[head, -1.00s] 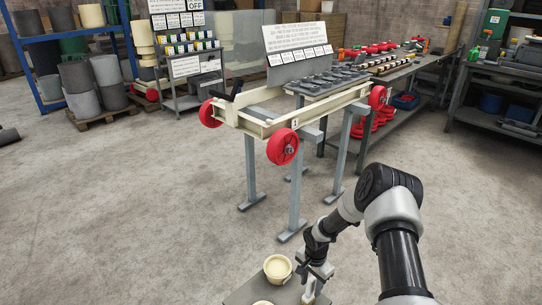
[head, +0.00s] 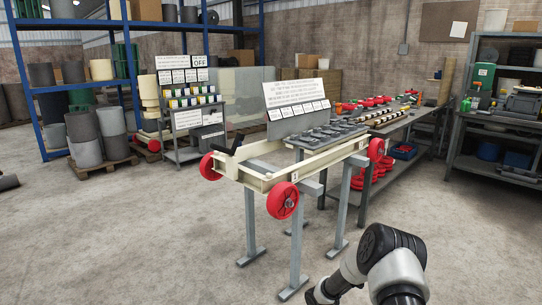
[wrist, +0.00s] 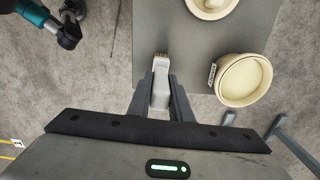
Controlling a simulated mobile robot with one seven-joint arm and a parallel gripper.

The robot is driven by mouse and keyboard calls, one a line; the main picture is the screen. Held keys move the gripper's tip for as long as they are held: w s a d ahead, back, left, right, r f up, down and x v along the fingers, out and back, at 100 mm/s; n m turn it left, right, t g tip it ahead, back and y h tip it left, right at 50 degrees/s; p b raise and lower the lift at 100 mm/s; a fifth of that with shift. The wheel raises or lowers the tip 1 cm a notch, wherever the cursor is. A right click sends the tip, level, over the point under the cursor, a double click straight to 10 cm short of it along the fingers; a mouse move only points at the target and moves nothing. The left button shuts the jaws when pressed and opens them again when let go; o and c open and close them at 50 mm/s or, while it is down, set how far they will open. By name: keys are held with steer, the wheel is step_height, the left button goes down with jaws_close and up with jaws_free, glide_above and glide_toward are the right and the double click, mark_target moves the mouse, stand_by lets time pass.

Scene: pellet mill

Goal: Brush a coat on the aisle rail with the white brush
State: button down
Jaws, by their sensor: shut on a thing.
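In the wrist view my gripper (wrist: 161,78) is shut on the white brush (wrist: 160,94). The brush's pale handle lies between the fingers and its tan bristles point away from my palm, above a grey tray top (wrist: 150,30). A cream pot (wrist: 225,91) with a small label and cream contents stands to the right of the brush, apart from it. In the head view a cream frame with long rails (head: 318,160) and red wheels (head: 283,200) rests on grey trestles. I cannot tell for sure which rail is the aisle rail. My gripper is below the head view.
A second cream dish (wrist: 212,6) sits at the tray's far edge. A sign board (head: 297,97) and dark parts (head: 327,133) stand behind the frame. A workbench (head: 405,130) is at the right. The concrete floor before the frame is clear.

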steer(key=shift+r, duration=0.15)
steer(key=shift+r+p, duration=2.1)
steer(key=shift+r, duration=1.55)
